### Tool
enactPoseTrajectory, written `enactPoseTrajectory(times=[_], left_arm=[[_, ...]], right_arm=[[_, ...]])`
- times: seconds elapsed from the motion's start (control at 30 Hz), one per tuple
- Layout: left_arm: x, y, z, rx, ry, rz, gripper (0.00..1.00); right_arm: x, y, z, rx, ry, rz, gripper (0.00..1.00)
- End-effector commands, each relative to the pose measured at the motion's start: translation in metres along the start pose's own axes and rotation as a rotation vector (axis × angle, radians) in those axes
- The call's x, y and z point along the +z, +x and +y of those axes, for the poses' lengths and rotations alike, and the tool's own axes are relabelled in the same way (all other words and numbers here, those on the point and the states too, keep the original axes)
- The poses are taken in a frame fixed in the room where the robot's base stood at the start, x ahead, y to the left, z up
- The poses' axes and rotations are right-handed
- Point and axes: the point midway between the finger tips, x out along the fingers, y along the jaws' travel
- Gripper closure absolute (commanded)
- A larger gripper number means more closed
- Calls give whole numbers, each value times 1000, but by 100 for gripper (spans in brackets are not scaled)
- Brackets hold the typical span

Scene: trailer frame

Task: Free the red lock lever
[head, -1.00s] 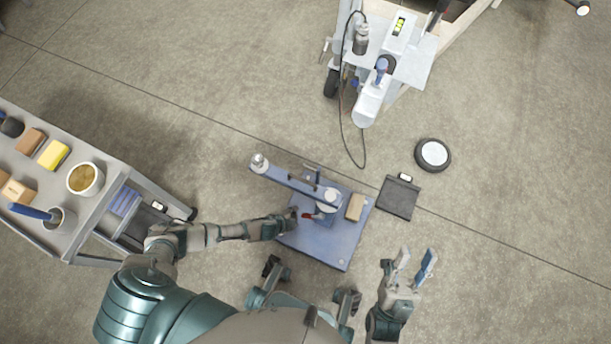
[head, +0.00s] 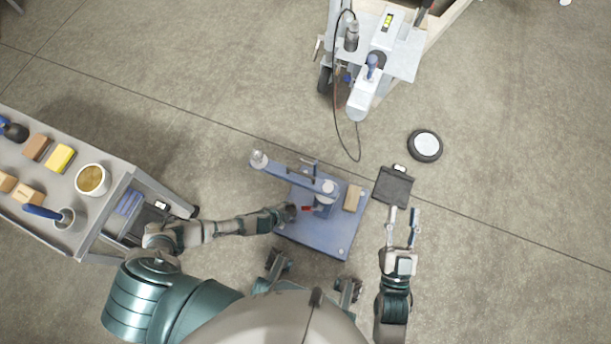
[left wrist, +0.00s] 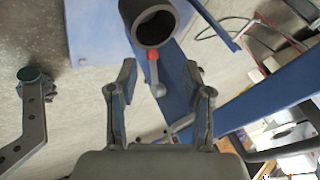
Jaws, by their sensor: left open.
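The red lock lever (head: 308,208) sits on the post of a blue stand with a flat base plate (head: 320,242). In the left wrist view the lever (left wrist: 153,56) has a red part beside the dark round tube (left wrist: 155,27) and a grey knobbed end. My left gripper (head: 293,212) is at the lever's left. In the left wrist view its open fingers (left wrist: 160,88) stand either side of the knobbed end, with visible gaps. My right gripper (head: 403,216) is open and empty, right of the stand, by the black pad.
A blue arm (head: 290,178) reaches left from the stand's post. A tan block (head: 353,198) lies on the plate. A black pad (head: 393,186) and a round disc (head: 425,145) lie on the floor. A grey cart (head: 105,215) stands left, a trailer frame (head: 400,60) at the top.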

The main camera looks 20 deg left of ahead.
Motion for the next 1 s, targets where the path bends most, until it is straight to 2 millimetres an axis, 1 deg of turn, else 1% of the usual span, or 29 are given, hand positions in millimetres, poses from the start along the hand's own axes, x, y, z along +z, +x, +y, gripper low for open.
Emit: enactPoseTrajectory(times=[0.17,0.47,0.77,1.0], left_arm=[[1,-9,-2,-1,0,1,50],[4,-20,-2,0,0,0,50],[6,-32,-2,-1,0,-1,50],[8,-40,-3,-1,0,0,50]], right_arm=[[11,0,2,3,-8,-100,60],[33,-5,6,12,-18,-267,60],[53,-16,10,21,-26,-433,60],[68,-29,14,29,-31,-564,60]])
